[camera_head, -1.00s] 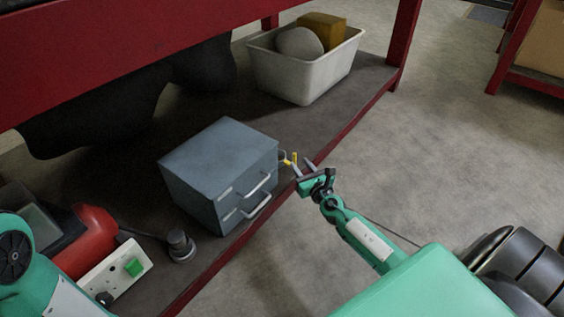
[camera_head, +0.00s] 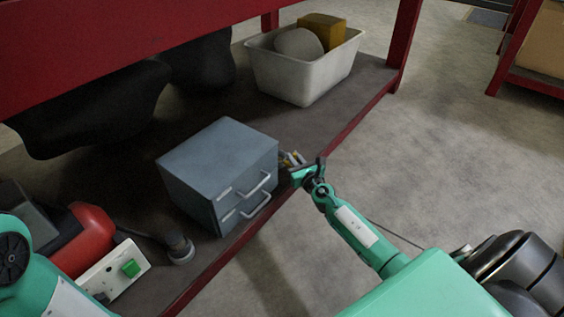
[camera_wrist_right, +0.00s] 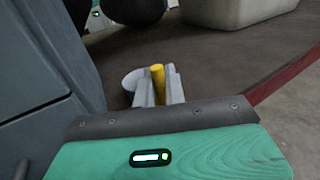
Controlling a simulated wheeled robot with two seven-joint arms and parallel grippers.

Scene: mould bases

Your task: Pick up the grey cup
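The grey cup (camera_wrist_right: 134,80) shows pale and partly hidden in the right wrist view, beside the left finger. A yellow upright piece, seemingly its handle, stands between the two fingers. My right gripper (camera_wrist_right: 160,88) appears closed in on this yellow piece, with a finger on each side. In the head view my right gripper (camera_head: 292,160) is at the shelf edge, just right of the blue-grey drawer box. There the cup is mostly hidden by the box and fingers. My left arm shows at the lower left; its gripper is out of view.
The drawer box (camera_head: 215,165) with two handles stands close left of the right gripper. A white bin (camera_head: 300,82) with a ball and a brown block is further back on the shelf (camera_head: 345,105). A red upper beam (camera_head: 130,35) hangs above. Open floor lies right.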

